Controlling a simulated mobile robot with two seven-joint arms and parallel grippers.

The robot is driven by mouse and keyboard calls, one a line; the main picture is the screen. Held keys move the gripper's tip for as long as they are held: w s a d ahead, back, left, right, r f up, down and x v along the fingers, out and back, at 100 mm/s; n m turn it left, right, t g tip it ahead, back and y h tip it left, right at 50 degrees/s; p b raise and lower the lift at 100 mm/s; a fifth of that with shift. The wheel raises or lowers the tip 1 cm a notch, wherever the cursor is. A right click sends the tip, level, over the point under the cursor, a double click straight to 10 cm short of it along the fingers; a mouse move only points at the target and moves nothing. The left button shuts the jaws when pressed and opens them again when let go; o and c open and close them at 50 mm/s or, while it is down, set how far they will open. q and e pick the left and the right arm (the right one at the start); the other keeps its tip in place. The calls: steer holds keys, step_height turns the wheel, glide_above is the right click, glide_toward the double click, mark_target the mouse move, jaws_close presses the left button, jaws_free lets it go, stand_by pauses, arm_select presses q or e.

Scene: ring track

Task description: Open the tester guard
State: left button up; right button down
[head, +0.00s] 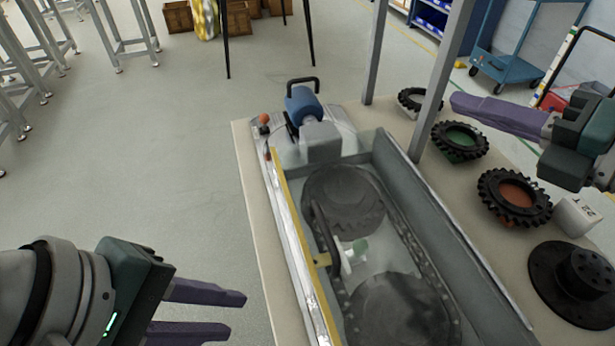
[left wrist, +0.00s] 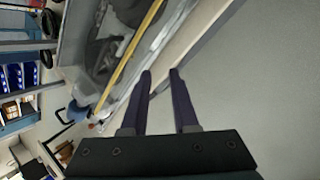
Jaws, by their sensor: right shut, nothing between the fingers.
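The tester (head: 283,215) is a long bench machine with a chain track and dark round wheels. A clear guard (head: 375,262) appears to lie shut over them, with a yellow strip (head: 297,242) along its left edge. A black bar handle (head: 322,240) shows near that strip. My left gripper (head: 238,313) is open and empty, left of the tester and apart from it. In the left wrist view its two purple fingers (left wrist: 160,72) point towards the yellow strip and bench edge. My right gripper (head: 455,102) is shut and empty, raised at the right above the tyres.
Knobbly tyres with coloured centres (head: 515,197) and a black hub (head: 575,283) stand on the bench right of the tester.

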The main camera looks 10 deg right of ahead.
mark_target(321, 272)
arm_select(q)
steer(key=w+d+n, duration=0.1)
steer(key=n, duration=0.1)
steer(key=w+d+n+h, duration=0.1)
steer(key=w+d+n, duration=0.1)
steer(key=n, duration=0.1)
steer(key=w+d+r+n+g+h, duration=0.1)
steer(key=w+n, duration=0.1)
steer(key=shift+d+r+n, duration=0.1)
steer(key=shift+d+n, duration=0.25)
steer(key=shift+n, duration=0.05)
jaws_close()
steer(key=shift+n, duration=0.9)
steer(key=x, duration=0.9)
steer(key=shift+w+d+r, duration=0.25)
steer(key=shift+w+d, duration=0.15)
steer(key=shift+d, duration=0.1)
steer(key=shift+d+f, duration=0.25)
steer(key=shift+f, duration=0.1)
steer(key=shift+s+r, duration=0.1)
steer(key=shift+d+r, duration=0.15)
steer(key=shift+r, duration=0.45)
arm_select(e)
steer(key=c, duration=0.9)
jaws_free()
